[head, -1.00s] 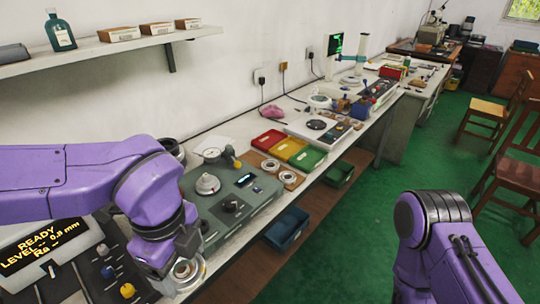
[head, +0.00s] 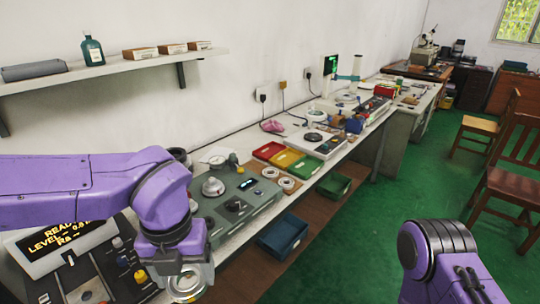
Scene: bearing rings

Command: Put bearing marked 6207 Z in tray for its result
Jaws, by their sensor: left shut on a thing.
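My left gripper (head: 180,268) points down at the bottom left of the head view, above the near end of the bench, shut on a metal bearing ring (head: 187,287). Any marking on the ring is too small to read. A red tray (head: 268,150), a yellow tray (head: 286,159) and a green tray (head: 305,167) stand side by side farther along the bench. Two more bearing rings (head: 270,172) lie on a brown board in front of them. My right arm shows at the lower right, but its gripper is out of view.
A grey-green instrument (head: 235,205) with a dial and knob stands between the held ring and the trays. A dark console (head: 100,270) with a lit display is at the near left. A blue bin (head: 283,235) and a green bin (head: 334,185) sit below the bench top.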

